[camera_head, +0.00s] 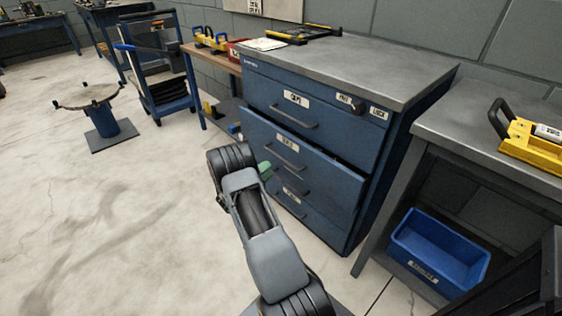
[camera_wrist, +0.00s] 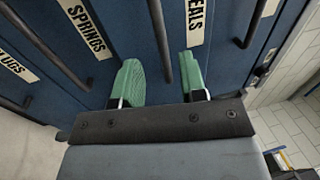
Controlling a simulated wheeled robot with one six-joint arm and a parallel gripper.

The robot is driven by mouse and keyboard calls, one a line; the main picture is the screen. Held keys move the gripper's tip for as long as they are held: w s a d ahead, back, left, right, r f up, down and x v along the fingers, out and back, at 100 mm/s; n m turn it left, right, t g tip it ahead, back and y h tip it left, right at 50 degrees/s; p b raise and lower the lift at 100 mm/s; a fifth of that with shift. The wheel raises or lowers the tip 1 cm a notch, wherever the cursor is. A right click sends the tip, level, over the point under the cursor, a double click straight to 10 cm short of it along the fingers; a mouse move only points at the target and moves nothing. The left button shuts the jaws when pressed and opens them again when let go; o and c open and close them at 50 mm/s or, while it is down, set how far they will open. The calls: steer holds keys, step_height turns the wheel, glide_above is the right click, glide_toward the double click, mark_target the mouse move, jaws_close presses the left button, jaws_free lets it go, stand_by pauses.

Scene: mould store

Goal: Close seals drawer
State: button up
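The seals drawer (camera_head: 325,167) is the second from the top in a blue cabinet (camera_head: 395,150). Its front stands out past the top drawer, so it is partly open. Its SEALS label (camera_wrist: 195,22) and dark bar handle (camera_wrist: 160,42) show in the wrist view. My gripper (camera_wrist: 162,80) is open, with one green finger on each side of the handle's near end. The fingers are apart, with gaps to the bar; I cannot tell how far they reach past it. In the head view one green fingertip (camera_head: 265,170) shows by the drawer fronts; my wrist hides the rest.
The springs drawer (camera_wrist: 95,75) lies beside the seals drawer in the wrist view. A grey table with a blue bin (camera_head: 440,250) under it stands right of the cabinet. A round-topped stand (camera_head: 103,120) is at the left. The floor left of my arm is clear.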

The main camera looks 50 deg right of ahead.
mark_target(281, 159)
steer(key=b+x, duration=0.1)
steer(key=x, duration=0.6)
steer(key=shift+d+b, duration=0.4)
jaws_close()
